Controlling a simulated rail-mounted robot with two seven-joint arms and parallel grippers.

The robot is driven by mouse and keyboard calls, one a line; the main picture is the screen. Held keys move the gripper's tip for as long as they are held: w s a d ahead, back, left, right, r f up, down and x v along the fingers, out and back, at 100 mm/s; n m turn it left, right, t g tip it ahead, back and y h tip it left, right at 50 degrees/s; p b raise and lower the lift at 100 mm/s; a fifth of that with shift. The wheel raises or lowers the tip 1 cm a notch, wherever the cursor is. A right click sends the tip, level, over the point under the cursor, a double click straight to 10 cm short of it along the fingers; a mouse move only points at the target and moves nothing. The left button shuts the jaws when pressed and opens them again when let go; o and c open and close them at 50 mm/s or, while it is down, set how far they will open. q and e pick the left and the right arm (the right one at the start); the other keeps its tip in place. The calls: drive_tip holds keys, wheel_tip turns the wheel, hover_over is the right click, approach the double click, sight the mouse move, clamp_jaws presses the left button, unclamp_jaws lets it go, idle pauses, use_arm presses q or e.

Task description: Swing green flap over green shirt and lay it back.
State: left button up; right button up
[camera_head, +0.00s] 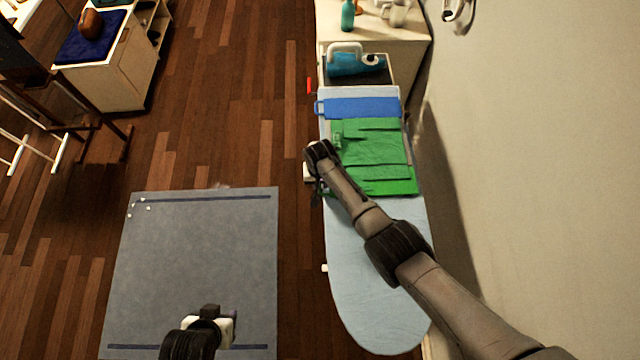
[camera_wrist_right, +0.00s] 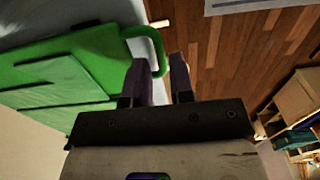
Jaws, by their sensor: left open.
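The green shirt (camera_head: 375,160) lies flat on the light blue ironing board (camera_head: 370,270), with raised flaps across it. In the right wrist view the shirt (camera_wrist_right: 60,75) fills the left, and a narrow green strip (camera_wrist_right: 152,45) curves over the board's edge. My right gripper (camera_wrist_right: 160,68) is at that edge with the strip's end between its fingers; I cannot tell whether they grip it. In the head view my right arm hides part of the board, and the right fingers are hard to make out. My left gripper (camera_head: 218,318) is open, away from the board above a grey mat.
A wall (camera_head: 540,150) borders the right. The grey mat (camera_head: 200,250) and wooden floor (camera_head: 230,100) lie left.

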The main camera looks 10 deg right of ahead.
drive_tip(key=shift+f, duration=0.85)
clamp_jaws()
